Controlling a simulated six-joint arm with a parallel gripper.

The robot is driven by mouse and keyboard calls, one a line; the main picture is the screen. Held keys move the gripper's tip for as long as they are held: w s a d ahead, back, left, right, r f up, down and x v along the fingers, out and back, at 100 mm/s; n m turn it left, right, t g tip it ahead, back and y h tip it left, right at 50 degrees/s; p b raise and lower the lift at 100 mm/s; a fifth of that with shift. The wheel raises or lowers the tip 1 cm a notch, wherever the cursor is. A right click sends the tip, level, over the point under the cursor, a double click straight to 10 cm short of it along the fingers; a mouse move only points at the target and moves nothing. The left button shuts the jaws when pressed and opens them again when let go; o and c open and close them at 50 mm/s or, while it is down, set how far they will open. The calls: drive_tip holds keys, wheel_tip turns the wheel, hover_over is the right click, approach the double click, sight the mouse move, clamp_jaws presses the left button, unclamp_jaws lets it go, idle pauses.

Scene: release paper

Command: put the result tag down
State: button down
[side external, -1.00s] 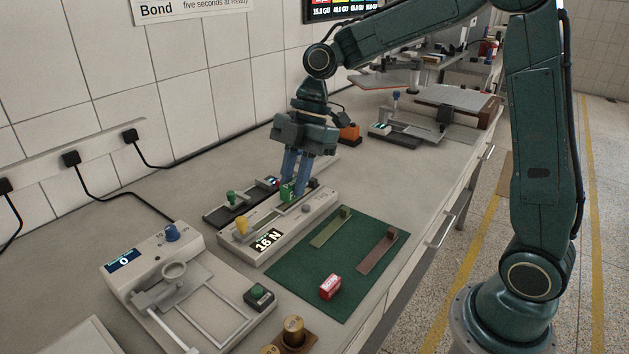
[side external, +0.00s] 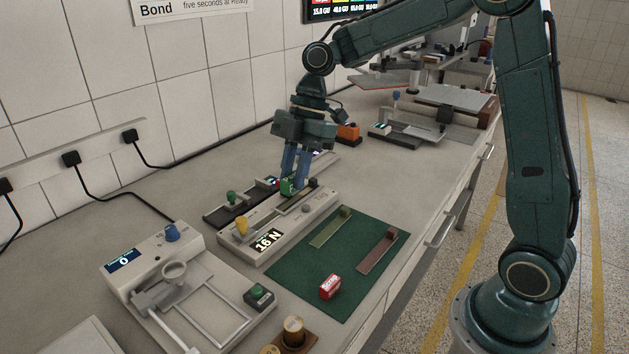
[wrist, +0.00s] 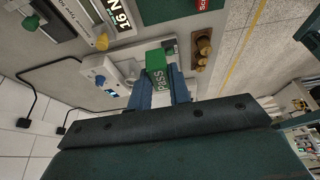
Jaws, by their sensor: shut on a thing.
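A green tag marked PASS (wrist: 157,60) is between the two blue fingers of my gripper (wrist: 158,88), which is shut on it. In the side view the green tag (side external: 287,186) is partly hidden by the fingers of my gripper (side external: 294,184). They are over the far part of the long grey tester (side external: 312,208) reading 16 N. I cannot tell whether the tag touches the tester. A red tag (side external: 330,287) with white lettering lies on the green mat (side external: 300,277).
On the mat lie an olive strip (side external: 329,230) and a brown strip (side external: 375,254), each with a small block. A white device with a blue knob (side external: 172,232), a green button box (side external: 259,295) and brass weights (side external: 293,330) are nearby. The near mat corner looks bare.

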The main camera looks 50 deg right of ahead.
drive_tip(key=w+d+f, duration=0.4)
drive_tip(key=w+d, duration=0.2)
drive_tip(key=d, duration=0.4)
hover_over(319, 198)
drive_tip(key=d, duration=0.2)
wheel_tip(319, 198, down, 4)
drive_tip(key=f, duration=0.1)
drive_tip(key=shift+s+a+f, duration=0.1)
drive_tip(key=shift+a+f, duration=0.05)
drive_tip(key=shift+f, duration=1.75)
drive_tip(key=shift+a+f, duration=0.1)
drive_tip(key=shift+f, duration=1.75)
drive_tip(key=shift+f, duration=0.1)
drive_tip(key=c, duration=1.3)
unclamp_jaws()
drive_tip(key=v, duration=1.2)
